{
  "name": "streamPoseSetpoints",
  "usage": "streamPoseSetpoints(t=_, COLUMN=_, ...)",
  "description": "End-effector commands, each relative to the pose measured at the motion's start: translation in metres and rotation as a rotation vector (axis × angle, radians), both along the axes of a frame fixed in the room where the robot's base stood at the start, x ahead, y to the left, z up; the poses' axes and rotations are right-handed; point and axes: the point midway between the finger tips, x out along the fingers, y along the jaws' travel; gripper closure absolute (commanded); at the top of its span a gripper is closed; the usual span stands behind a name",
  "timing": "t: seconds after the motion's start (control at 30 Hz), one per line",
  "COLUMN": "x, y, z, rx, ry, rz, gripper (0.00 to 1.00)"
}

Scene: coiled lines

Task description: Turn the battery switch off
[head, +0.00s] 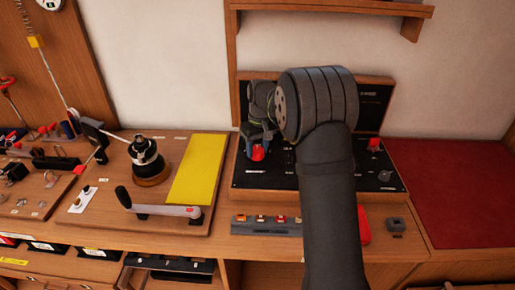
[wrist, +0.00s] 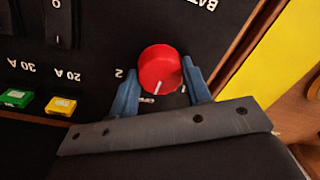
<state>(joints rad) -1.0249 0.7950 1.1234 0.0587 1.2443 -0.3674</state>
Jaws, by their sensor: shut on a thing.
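The battery switch is a round red knob (wrist: 160,68) on a black panel. A white line on its face points down in the wrist view, toward a small, partly hidden label at its lower edge. A "2" stands to its left and a "1" to its lower right. My gripper (wrist: 165,85) has its blue fingers on either side of the knob and is shut on it. In the head view the red knob (head: 258,153) shows at the panel's left, with my gripper (head: 259,143) over it; my arm hides the panel's middle.
A second red knob (head: 374,143) sits at the panel's right. A winch (head: 148,160) and yellow strip (head: 199,168) are on the left board.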

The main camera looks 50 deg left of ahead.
Motion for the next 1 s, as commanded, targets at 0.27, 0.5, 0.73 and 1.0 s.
streamPoseSetpoints(t=0.27, x=0.000, y=0.001, z=0.000, rx=0.003, ry=-0.001, rz=0.002, gripper=0.79)
streamPoseSetpoints(t=0.5, x=0.000, y=0.001, z=0.000, rx=0.002, ry=0.000, rz=0.002, gripper=0.34)
streamPoseSetpoints(t=0.73, x=0.000, y=0.000, z=0.001, rx=0.001, ry=0.000, rz=0.002, gripper=0.34)
streamPoseSetpoints(t=1.0, x=0.002, y=0.001, z=0.031, rx=0.005, ry=-0.003, rz=0.002, gripper=0.34)
